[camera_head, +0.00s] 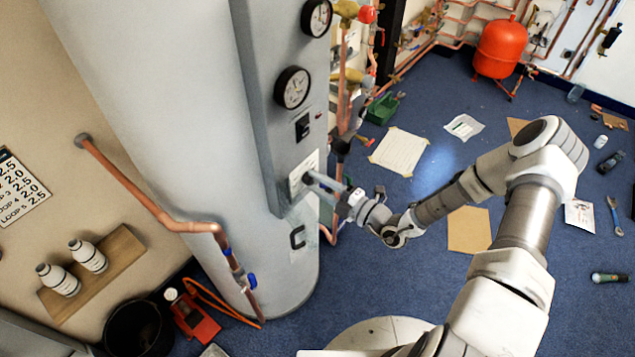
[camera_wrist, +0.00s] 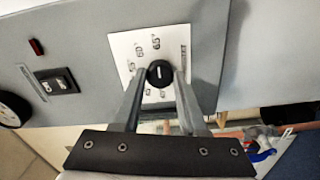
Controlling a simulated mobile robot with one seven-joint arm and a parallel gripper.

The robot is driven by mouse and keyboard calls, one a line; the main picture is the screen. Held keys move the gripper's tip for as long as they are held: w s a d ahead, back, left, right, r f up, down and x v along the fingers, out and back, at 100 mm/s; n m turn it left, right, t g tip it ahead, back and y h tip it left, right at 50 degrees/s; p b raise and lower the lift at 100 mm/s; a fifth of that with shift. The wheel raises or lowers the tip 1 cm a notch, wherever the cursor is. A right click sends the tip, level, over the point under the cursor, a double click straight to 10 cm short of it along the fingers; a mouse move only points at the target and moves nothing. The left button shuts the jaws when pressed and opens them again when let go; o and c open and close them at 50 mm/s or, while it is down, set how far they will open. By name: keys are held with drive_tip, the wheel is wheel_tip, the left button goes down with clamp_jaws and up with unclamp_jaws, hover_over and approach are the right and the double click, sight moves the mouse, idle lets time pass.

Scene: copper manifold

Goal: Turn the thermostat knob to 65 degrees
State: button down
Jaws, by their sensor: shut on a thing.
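The thermostat knob (camera_wrist: 160,73) is a round black dial with a white pointer line, set on a white plate (camera_wrist: 122,42) with printed numbers, some hard to read. The plate is on the grey panel of the tall tank, and it also shows in the head view (camera_head: 305,163). My gripper (camera_wrist: 160,78) faces the plate with one finger on each side of the knob, shut on it. In the wrist view the pointer line runs nearly straight up and down. In the head view my gripper (camera_head: 312,180) hides the knob.
Two round gauges (camera_head: 292,88) and a black switch (camera_head: 302,127) sit above the plate on the panel. Copper pipes with valves (camera_head: 345,85) run close to the panel's right side. A green tray (camera_head: 382,108) and papers (camera_head: 399,151) lie on the blue floor.

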drive_tip(key=shift+c, duration=2.2)
unclamp_jaws()
drive_tip(key=shift+d, duration=0.1)
drive_tip(key=b+v, duration=0.2)
drive_tip(key=v, duration=1.5)
drive_tip(key=shift+s, duration=0.15)
